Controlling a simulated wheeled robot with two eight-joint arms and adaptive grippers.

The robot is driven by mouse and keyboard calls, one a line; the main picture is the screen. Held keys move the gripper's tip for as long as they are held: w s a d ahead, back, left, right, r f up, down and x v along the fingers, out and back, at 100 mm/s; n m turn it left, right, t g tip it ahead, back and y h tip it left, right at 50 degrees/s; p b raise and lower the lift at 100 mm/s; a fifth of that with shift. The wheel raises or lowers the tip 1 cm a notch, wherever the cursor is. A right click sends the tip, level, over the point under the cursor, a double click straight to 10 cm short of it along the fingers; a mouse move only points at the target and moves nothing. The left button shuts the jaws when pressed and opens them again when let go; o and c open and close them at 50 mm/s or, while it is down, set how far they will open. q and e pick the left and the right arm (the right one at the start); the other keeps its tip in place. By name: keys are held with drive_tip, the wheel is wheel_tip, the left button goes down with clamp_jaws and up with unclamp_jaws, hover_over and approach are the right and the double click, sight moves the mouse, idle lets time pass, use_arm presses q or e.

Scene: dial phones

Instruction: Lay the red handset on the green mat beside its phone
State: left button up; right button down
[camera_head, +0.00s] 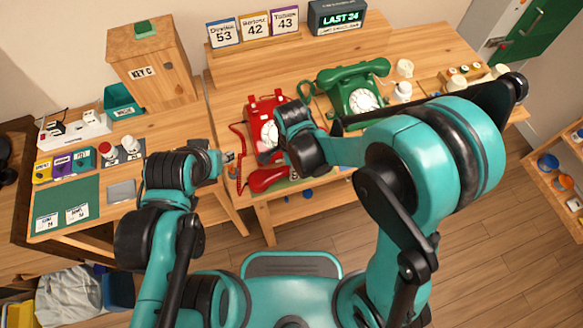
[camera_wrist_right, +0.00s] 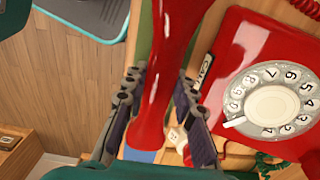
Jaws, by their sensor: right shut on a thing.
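The red handset (camera_head: 264,181) is at the front edge of the table, just in front of the red phone (camera_head: 259,114). My right gripper (camera_wrist_right: 160,100) is shut on the handset (camera_wrist_right: 172,55), with one finger on each side of it. The red phone (camera_wrist_right: 268,48) is to the right in the wrist view, apart from the handset. A strip of the green mat (camera_wrist_right: 145,38) shows beside and below the handset; whether they touch is not clear. My left gripper (camera_head: 226,158) is left of the phone, and its jaw opening is too small to tell.
A green phone (camera_head: 352,88) stands right of the red phone. A red cord (camera_head: 238,158) runs down the red phone's left side. White knobs (camera_head: 404,68) are further right. The left table (camera_head: 90,150) holds a green panel and small blocks. Floor (camera_head: 330,225) lies below the table edge.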

drive_tip(key=shift+f, duration=0.1)
drive_tip(key=c, duration=1.6)
unclamp_jaws()
drive_tip(key=shift+f, duration=0.1)
drive_tip(key=shift+c, duration=0.2)
drive_tip(key=o, duration=0.4)
drive_tip(key=shift+r, duration=0.2)
